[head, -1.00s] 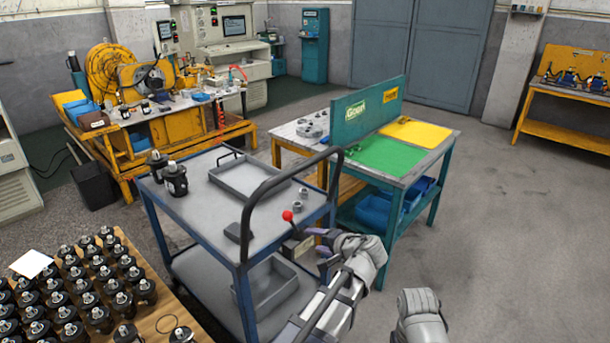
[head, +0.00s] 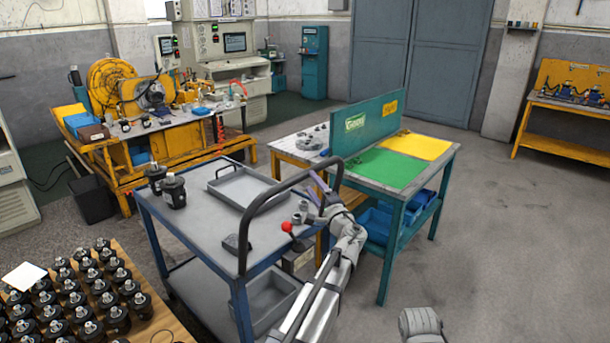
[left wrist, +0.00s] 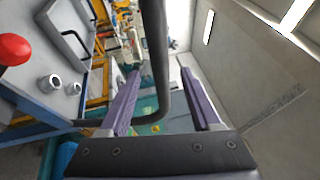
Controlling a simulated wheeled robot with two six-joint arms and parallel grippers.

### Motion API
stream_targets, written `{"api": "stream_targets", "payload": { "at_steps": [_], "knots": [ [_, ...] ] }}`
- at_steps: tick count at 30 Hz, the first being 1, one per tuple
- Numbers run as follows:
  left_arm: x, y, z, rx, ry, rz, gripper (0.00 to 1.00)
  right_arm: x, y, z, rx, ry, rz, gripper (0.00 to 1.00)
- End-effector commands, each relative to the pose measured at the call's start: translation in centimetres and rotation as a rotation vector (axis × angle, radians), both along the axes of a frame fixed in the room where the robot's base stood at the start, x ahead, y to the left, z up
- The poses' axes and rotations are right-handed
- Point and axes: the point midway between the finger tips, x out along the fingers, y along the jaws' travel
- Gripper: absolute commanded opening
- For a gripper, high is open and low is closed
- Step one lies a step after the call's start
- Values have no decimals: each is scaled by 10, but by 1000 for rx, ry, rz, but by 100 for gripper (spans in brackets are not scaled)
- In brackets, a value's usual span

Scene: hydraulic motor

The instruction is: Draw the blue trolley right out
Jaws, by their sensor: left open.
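The blue trolley (head: 208,222) stands at left centre in the head view, its grey top level and its dark tubular push handle (head: 262,200) rising at the near right end. My left gripper (head: 316,187) is open, with its purple fingers beside the handle's right-hand upright. In the left wrist view the handle (left wrist: 158,50) runs up between the two spread fingers of my left gripper (left wrist: 161,74), which are not closed on it. Whether the bar lies fully between them in depth, I cannot tell. My right gripper is out of view.
On the trolley are a grey tray (head: 240,186), two black motors and a red knob (head: 287,226). A table of black motors (head: 150,325) is at near left. Floor at right (head: 510,240) is clear.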

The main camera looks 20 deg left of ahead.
Motion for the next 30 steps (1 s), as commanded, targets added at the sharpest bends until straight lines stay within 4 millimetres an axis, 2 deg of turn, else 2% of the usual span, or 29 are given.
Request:
{"api": "stream_targets", "payload": {
  "at_steps": [10, 20, 30],
  "knots": [
    [37, 38, 11, 1, 0, 2, 64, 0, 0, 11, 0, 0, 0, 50],
    [41, 44, 11, 0, 0, 0, 64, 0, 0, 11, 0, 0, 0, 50],
    [40, 43, 11, -1, 1, 0, 28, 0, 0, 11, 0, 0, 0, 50]
  ]
}}
